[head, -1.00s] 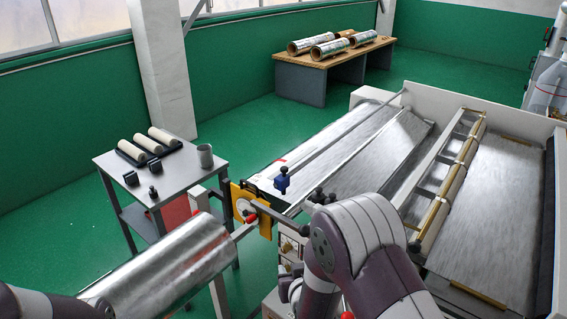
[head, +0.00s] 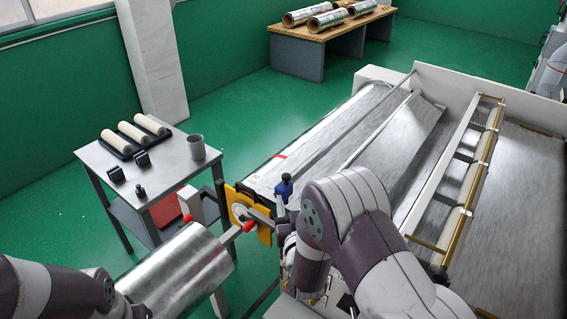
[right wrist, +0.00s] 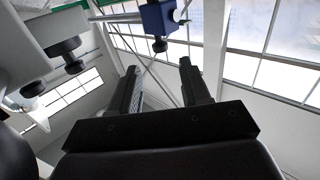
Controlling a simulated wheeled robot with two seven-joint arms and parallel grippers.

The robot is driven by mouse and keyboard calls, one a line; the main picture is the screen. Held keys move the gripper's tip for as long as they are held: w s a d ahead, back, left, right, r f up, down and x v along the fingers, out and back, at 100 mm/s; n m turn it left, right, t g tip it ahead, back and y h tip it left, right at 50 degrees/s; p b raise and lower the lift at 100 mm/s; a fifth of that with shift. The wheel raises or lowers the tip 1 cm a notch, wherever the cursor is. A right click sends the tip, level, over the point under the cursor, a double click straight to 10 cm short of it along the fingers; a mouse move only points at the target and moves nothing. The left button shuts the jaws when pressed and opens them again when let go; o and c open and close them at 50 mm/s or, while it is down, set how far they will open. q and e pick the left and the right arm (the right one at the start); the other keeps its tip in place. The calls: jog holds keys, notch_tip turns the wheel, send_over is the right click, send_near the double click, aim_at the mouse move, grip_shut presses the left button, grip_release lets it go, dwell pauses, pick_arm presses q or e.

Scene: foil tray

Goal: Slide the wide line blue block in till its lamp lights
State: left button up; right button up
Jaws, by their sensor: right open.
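The blue block (head: 285,188) sits at the near end of the metal bed, close to the yellow plate (head: 250,214). In the right wrist view the blue block (right wrist: 158,17) shows at the top, above the fingertips, with a dark knob under it. My right gripper (right wrist: 158,75) is open, with nothing between its fingers; the block is beyond them, apart. In the head view my right arm hides most of that gripper, which is just below the block. My left arm comes in at the lower left, beside a foil roll (head: 180,272); its fingers cannot be made out. No lit lamp can be made out.
A grey side table (head: 180,160) with pale rollers and a grey cup (head: 196,147) stands at the left. A bench (head: 318,50) with foil rolls is at the back. Green floor lies clear between.

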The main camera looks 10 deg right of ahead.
aim_at(286, 176)
jog(key=w+p, duration=0.1)
jog(key=w, duration=0.2)
jog(key=w+d+p, duration=0.1)
jog(key=w+p, duration=0.1)
jog(key=w, duration=0.1)
jog(key=w+p, duration=0.1)
jog(key=w, duration=0.2)
jog(key=shift+w+d+r, duration=0.15)
jog(key=shift+w+r, duration=0.1)
jog(key=shift+w+p, duration=0.35)
jog(key=shift+s+r, duration=0.2)
jog(key=shift+s, duration=0.1)
jog(key=shift+w+f, duration=0.15)
jog(key=shift+w, duration=0.1)
grip_shut()
pick_arm(q)
jog(key=r, duration=0.1)
jog(key=s+r, duration=0.1)
jog(key=r, duration=0.3)
jog(key=shift+s+r, duration=0.15)
jog(key=shift+s, duration=0.2)
